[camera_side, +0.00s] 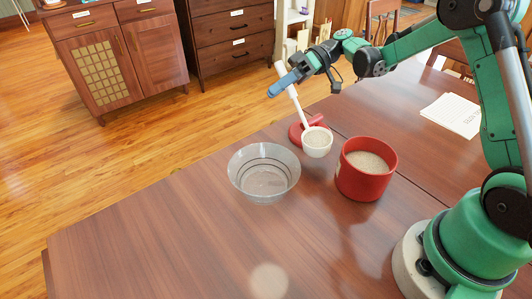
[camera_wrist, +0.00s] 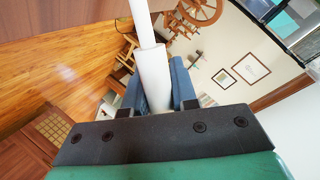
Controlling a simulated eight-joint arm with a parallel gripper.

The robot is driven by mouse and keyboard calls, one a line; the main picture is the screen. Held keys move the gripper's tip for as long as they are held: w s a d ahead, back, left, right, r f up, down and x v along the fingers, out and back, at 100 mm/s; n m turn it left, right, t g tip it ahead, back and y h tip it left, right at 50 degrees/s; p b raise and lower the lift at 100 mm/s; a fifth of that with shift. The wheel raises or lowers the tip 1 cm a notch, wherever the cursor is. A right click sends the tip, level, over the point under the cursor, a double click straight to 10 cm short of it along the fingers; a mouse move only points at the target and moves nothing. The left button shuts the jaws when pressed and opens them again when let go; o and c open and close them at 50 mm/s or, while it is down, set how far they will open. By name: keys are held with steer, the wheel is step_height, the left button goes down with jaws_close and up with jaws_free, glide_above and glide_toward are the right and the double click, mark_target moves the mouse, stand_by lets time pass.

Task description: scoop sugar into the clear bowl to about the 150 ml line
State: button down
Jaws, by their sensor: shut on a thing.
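A clear bowl (camera_side: 264,172) with dark lines around it stands on the table. Inside it I can make out a greyish bottom, but I cannot tell whether that is sugar. A red canister (camera_side: 366,170) of pale sugar (camera_side: 367,162) stands to its right. My gripper (camera_side: 289,80) is shut on the handle of a white scoop (camera_side: 316,146), above the table. The scoop's cup hangs below, between bowl and canister, with sugar in it. In the wrist view the white handle (camera_wrist: 153,75) stands between my blue fingers (camera_wrist: 157,88); the cup is out of that view.
A red lid (camera_side: 298,133) lies on the table (camera_side: 165,230) behind the scoop cup. Papers (camera_side: 452,114) lie at the right. Wooden cabinets (camera_side: 120,58) stand beyond the table. The table's front left is clear.

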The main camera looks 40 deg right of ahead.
steer(key=shift+a, duration=0.2)
steer(key=w+a+r+g+h, duration=0.1)
steer(key=a+h, duration=0.6)
steer(key=a, duration=0.2)
steer(key=shift+w+a+r+h, duration=0.25)
steer(key=shift+w+a+h, duration=0.05)
steer(key=shift+w+h, duration=0.1)
stand_by(1.6)
steer(key=shift+a+f+h, duration=0.2)
steer(key=shift+f+h, duration=0.3)
steer(key=shift+a, duration=0.1)
steer(key=shift+a+f+g+h, duration=0.1)
steer(key=shift+f+g+h, duration=0.2)
steer(key=shift+f+h, duration=0.2)
